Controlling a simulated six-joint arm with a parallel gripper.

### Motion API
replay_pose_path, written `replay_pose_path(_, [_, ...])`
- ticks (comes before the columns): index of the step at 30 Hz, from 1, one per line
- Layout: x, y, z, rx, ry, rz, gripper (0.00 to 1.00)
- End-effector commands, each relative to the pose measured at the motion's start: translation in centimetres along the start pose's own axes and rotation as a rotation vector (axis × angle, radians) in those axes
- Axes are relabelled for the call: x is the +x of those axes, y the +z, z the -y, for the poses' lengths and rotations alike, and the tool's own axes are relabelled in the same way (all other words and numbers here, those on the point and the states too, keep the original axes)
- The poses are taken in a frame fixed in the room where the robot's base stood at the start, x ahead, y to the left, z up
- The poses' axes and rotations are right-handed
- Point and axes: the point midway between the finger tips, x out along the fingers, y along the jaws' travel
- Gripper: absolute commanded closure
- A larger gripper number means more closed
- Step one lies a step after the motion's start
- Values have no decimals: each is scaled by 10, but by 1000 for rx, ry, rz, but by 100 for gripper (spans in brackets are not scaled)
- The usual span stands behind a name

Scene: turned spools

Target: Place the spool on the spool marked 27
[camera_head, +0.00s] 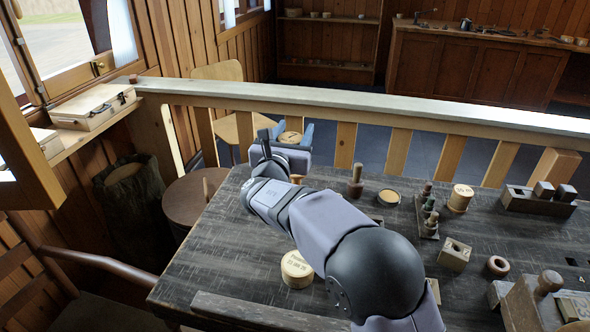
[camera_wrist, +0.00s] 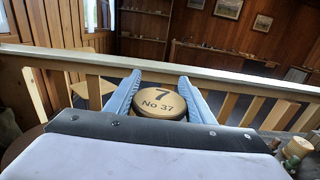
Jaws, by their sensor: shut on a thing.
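My gripper (camera_head: 287,132) is shut on a round wooden spool (camera_head: 290,137), held above the far left part of the table. In the wrist view the spool (camera_wrist: 160,105) sits between the two blue fingers, its tan top showing "7" and "No 37". A wide pale spool with writing on top (camera_head: 297,268) stands near the table's front, left of my arm. Another pale spool with a marked top (camera_head: 462,196) stands at the back right. The small numbers on both are too blurred to read surely, so I cannot tell which is 27.
The dark table (camera_head: 225,250) is bare at front left. A wooden railing (camera_head: 345,105) runs behind it.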

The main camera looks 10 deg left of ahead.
Motion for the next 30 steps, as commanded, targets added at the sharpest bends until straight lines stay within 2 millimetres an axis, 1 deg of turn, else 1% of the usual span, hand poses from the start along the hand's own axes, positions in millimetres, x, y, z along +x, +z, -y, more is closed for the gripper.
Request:
replay_pose_path(1, [10, 9, 16, 4, -25, 2, 74])
replay_pose_path(4, [25, 22, 36, 2, -51, 2, 74])
replay_pose_path(8, [41, 38, 55, 4, -63, 2, 74])
replay_pose_path(10, [48, 48, 59, 3, -54, 3, 74])
replay_pose_path(13, [54, 59, 53, 1, -17, 2, 74])
replay_pose_path(19, [56, 71, 21, -1, 97, 0, 74])
replay_pose_path(21, [55, 69, 9, -2, 141, -1, 74])
replay_pose_path(24, [54, 63, 1, -2, 172, -2, 74])
replay_pose_path(30, [52, 58, -6, -1, 198, -1, 74])
